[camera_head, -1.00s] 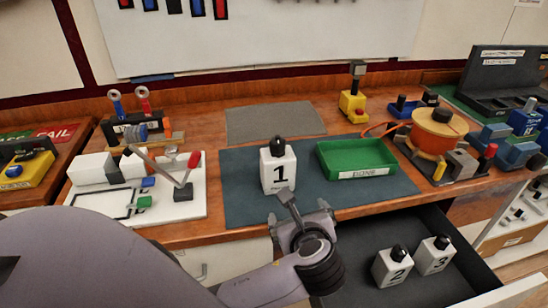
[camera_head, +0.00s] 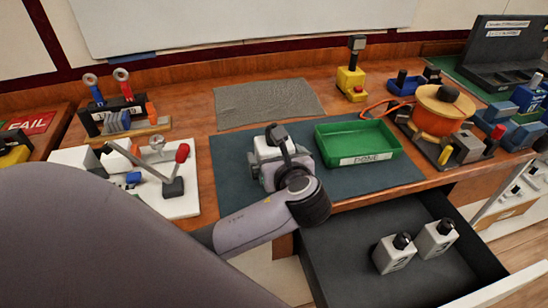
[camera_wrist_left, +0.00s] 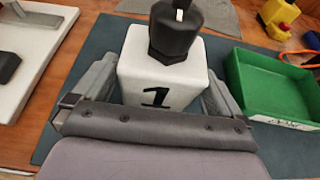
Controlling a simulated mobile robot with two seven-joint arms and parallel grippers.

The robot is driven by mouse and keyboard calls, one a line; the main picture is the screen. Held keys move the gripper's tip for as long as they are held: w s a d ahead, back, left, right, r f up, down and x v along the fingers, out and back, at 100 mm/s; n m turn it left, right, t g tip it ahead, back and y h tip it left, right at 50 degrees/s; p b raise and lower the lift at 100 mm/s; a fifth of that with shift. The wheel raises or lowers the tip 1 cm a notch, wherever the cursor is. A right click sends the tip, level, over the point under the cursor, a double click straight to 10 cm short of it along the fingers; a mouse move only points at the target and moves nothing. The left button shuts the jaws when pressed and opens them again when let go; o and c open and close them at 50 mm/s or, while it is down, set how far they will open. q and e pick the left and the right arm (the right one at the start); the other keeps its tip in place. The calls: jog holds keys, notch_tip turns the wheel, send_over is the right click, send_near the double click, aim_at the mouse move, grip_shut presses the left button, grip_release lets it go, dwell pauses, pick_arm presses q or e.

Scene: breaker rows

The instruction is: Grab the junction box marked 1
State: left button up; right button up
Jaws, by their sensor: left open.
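The junction box marked 1 (camera_wrist_left: 160,75) is a white block with a black knob on top, standing upright on the dark blue mat (camera_head: 233,176). In the head view my left arm hides most of box 1 (camera_head: 266,150). My left gripper (camera_head: 274,170) is at the box. In the left wrist view its open fingers (camera_wrist_left: 158,92) stand on either side of the box, with the "1" facing me; whether they touch it is unclear. My right gripper is not in view.
A green tray marked DONE (camera_head: 362,159) stands right of box 1. An open dark drawer (camera_head: 345,262) below holds two more white boxes (camera_head: 394,253) (camera_head: 435,238). A white board with a lever (camera_head: 185,203) lies to the left. A grey mat (camera_head: 268,103) lies behind.

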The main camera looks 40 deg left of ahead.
pick_arm(q)
jog(key=shift+x, duration=1.05)
jog(key=shift+c, duration=0.3)
jog(key=c, duration=1.3)
jog(key=shift+o, duration=0.2)
jog(key=shift+r, duration=0.2)
